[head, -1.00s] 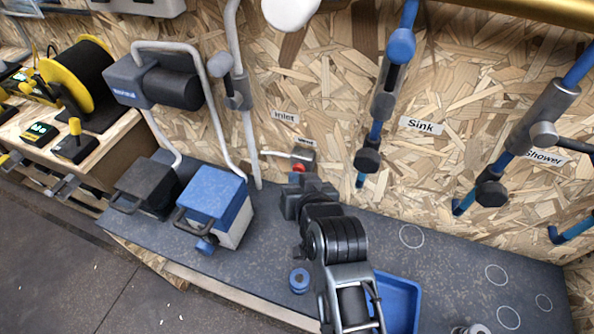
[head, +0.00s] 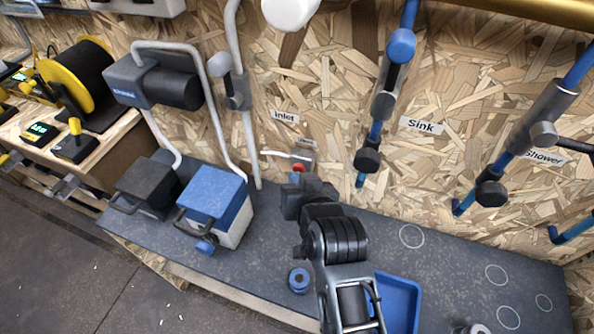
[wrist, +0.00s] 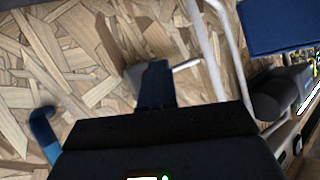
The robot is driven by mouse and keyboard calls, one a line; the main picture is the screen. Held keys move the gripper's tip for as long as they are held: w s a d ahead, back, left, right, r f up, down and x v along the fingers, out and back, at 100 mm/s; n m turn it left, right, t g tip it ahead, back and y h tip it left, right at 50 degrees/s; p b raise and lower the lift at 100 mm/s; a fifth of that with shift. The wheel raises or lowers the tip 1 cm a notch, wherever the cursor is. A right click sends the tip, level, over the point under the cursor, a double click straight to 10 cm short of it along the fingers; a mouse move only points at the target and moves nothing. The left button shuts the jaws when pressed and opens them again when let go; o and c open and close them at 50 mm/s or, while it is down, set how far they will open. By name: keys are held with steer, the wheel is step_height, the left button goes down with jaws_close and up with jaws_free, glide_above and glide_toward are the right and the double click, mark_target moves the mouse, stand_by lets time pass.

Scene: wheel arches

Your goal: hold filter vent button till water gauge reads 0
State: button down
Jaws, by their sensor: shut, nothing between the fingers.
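The red vent button (head: 299,168) sits on a small grey box (head: 303,154) on the chipboard wall, under a small label that appears to read "Vent". My gripper (head: 296,184) is shut and empty just below the button in the head view. Whether it touches the button cannot be told. I cannot make out a water gauge with a readable value.
A blue-topped box (head: 213,200) and a dark box (head: 147,185) stand on the grey bench left of my arm. A blue tray (head: 402,300) lies to the right. Sink (head: 421,125) and shower pipes run down the wall. A yellow-flanged reel (head: 82,82) is far left.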

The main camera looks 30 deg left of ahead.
steer(key=shift+s, duration=0.15)
stand_by(0.4)
steer(key=shift+s+d+p, duration=0.2)
steer(key=shift+s+p, duration=0.4)
steer(key=shift+s, duration=0.15)
steer(key=shift+s, duration=0.1)
steer(key=shift+s+d+p, duration=0.2)
steer(key=shift+s+p, duration=0.25)
steer(key=shift+s, duration=0.35)
steer(key=shift+s+d+p, duration=0.2)
steer(key=shift+s+p, duration=0.25)
steer(key=shift+s, duration=0.3)
steer(key=shift+s+d+p, duration=0.2)
steer(key=shift+s+p, duration=0.25)
steer(key=shift+s, duration=0.35)
